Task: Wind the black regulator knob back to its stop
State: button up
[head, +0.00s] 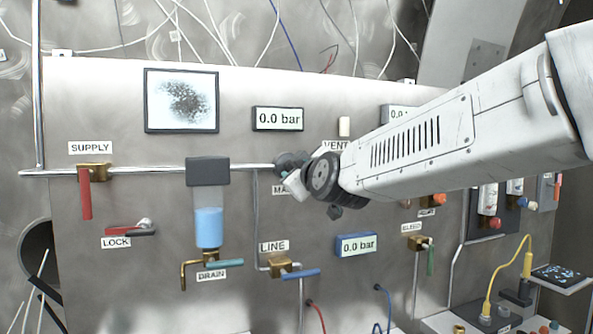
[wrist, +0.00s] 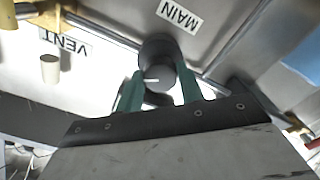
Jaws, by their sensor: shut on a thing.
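The black regulator knob (wrist: 157,62) is near the MAIN label in the wrist view, with a short white mark on its face. My gripper (wrist: 160,88) has one green finger on each side of the knob and is shut on it. In the head view, the dark knob (head: 288,159) shows only partly behind my gripper (head: 296,184), on the pipe right of the blue-filled bowl. The upper gauge (head: 278,118) and lower gauge (head: 356,245) both read 0.0 bar.
A red SUPPLY lever (head: 86,194) hangs down at left. My arm covers the panel's upper right.

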jog(key=n, duration=1.2)
dwell(0.6)
jog(key=o, duration=1)
jog(key=v, duration=0.8)
jog(key=shift+w, duration=0.1)
